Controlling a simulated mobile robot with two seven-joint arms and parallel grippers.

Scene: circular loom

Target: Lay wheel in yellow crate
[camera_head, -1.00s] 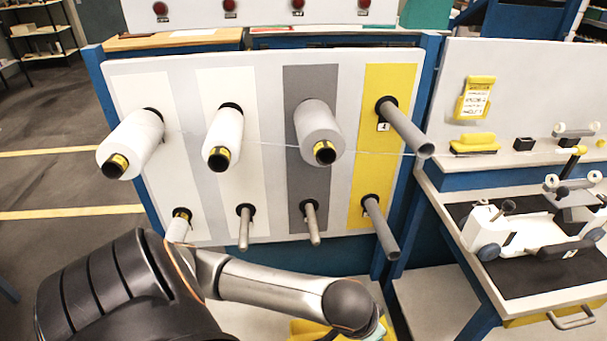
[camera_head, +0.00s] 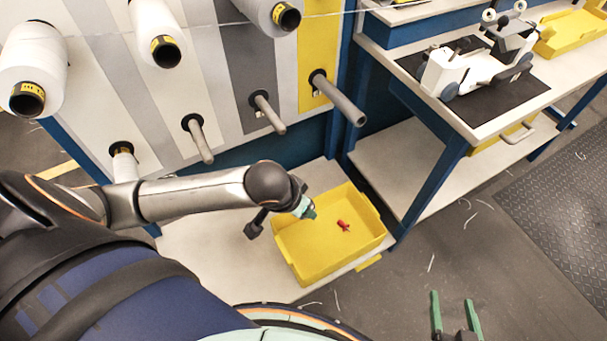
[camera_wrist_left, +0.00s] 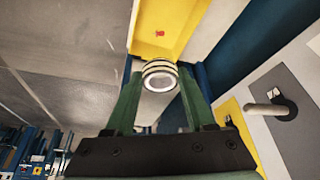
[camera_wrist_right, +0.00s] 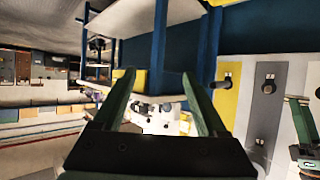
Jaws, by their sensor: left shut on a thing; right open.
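The yellow crate (camera_head: 365,250) stands on a low pale shelf, and a small red thing (camera_head: 344,226) lies in it. My left gripper (camera_head: 307,209) is above the crate's far part in the head view, partly hidden by its arm. In the left wrist view, the left gripper (camera_wrist_left: 160,82) is shut on the wheel (camera_wrist_left: 160,74), a small banded light-and-dark ring. The crate (camera_wrist_left: 150,49) and the red thing (camera_wrist_left: 160,33) show beyond it. My right gripper (camera_head: 457,312) is open and empty over the floor; its spread fingers show in the right wrist view (camera_wrist_right: 160,100).
A rack with white and grey spools (camera_head: 35,65) and bare pegs (camera_head: 340,98) rises behind the crate. A workbench (camera_head: 495,122) with a white device (camera_head: 465,70) and a second yellow crate (camera_head: 570,32) stands to the right. Floor at right is open.

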